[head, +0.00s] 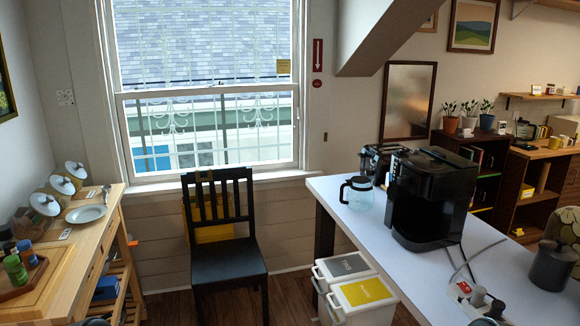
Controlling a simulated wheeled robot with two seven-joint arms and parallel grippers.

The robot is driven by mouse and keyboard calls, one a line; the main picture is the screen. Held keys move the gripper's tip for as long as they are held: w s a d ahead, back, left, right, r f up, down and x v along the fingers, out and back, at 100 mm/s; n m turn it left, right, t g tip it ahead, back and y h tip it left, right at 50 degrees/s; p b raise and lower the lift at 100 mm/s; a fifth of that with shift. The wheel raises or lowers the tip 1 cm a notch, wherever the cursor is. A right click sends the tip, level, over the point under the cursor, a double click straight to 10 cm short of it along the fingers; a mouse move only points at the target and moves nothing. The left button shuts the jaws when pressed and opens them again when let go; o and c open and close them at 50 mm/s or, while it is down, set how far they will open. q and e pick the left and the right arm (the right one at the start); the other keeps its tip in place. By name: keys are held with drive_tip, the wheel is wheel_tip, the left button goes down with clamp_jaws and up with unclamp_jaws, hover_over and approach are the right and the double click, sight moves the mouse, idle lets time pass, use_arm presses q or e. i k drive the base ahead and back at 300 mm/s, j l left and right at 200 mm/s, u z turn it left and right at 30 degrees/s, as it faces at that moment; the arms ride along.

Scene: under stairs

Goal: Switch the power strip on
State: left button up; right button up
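A white power strip (466,291) with a red part near its far end lies on the white counter (341,213) at the lower right of the head view. Plugs sit in it and hide part of its top, and cables run from it. I cannot tell the switch position. No gripper fingers show. Small dark rounded shapes at the bottom edge, lower left and lower right, look like parts of my arms.
A black coffee machine (432,196), a glass carafe (357,193) and a toaster stand farther back on the counter. A dark canister (552,267) stands right of the strip. Bins (355,290), a black chair (227,262) and a wooden side table (95,232) are to the left.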

sight(465, 288)
drive_tip(key=z, duration=1.3)
